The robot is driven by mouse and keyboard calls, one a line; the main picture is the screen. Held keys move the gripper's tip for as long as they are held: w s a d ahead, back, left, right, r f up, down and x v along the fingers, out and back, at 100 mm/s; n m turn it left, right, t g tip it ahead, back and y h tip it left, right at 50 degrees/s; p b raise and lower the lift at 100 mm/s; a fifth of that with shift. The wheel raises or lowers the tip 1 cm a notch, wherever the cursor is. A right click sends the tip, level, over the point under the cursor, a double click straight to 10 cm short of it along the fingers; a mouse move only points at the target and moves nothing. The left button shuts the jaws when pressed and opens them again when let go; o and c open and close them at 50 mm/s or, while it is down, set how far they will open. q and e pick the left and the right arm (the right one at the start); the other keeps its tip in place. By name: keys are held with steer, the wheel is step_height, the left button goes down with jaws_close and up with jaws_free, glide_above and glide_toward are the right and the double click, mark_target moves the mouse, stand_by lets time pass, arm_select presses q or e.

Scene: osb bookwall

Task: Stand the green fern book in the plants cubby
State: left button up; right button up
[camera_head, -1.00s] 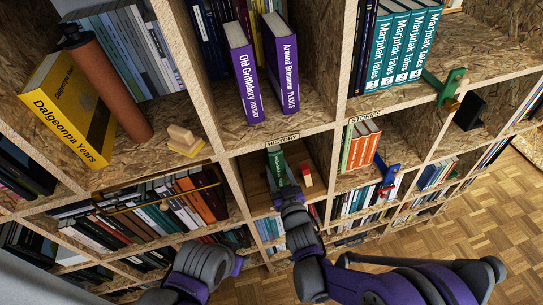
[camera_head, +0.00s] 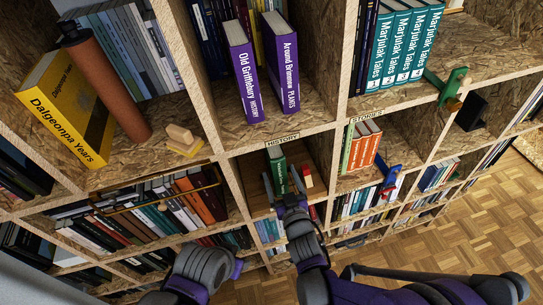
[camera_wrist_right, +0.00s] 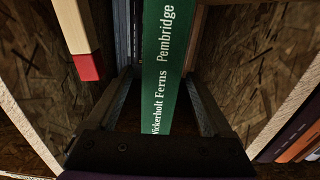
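The green fern book (camera_head: 278,168), with "Wickerholt Ferns Pembridge" on its spine, stands in the cubby below the "HISTORY" label. In the right wrist view the green spine (camera_wrist_right: 166,70) rises between the two fingers of my right gripper (camera_wrist_right: 160,100). Narrow gaps show beside the spine, so the fingers look open around it. In the head view my right gripper (camera_head: 288,192) reaches into that cubby at the book's lower front. My left arm shows at the bottom left, but its fingers are not visible. I cannot read a plants label on any cubby edge.
A small red-and-cream block (camera_head: 307,177) stands right of the green book; it is at upper left in the wrist view (camera_wrist_right: 82,45). Purple books (camera_head: 281,65) stand in the cubby above. Orange books (camera_head: 363,147) stand in the "STORIES" cubby. Wooden dividers flank the gripper.

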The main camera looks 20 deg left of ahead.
steer(key=shift+f, duration=0.1)
steer(key=shift+c, duration=0.6)
steer(key=shift+w+a, duration=0.1)
steer(key=shift+w, duration=0.05)
steer(key=shift+x, duration=0.85)
jaws_close()
stand_by(0.6)
steer(key=shift+r, duration=0.35)
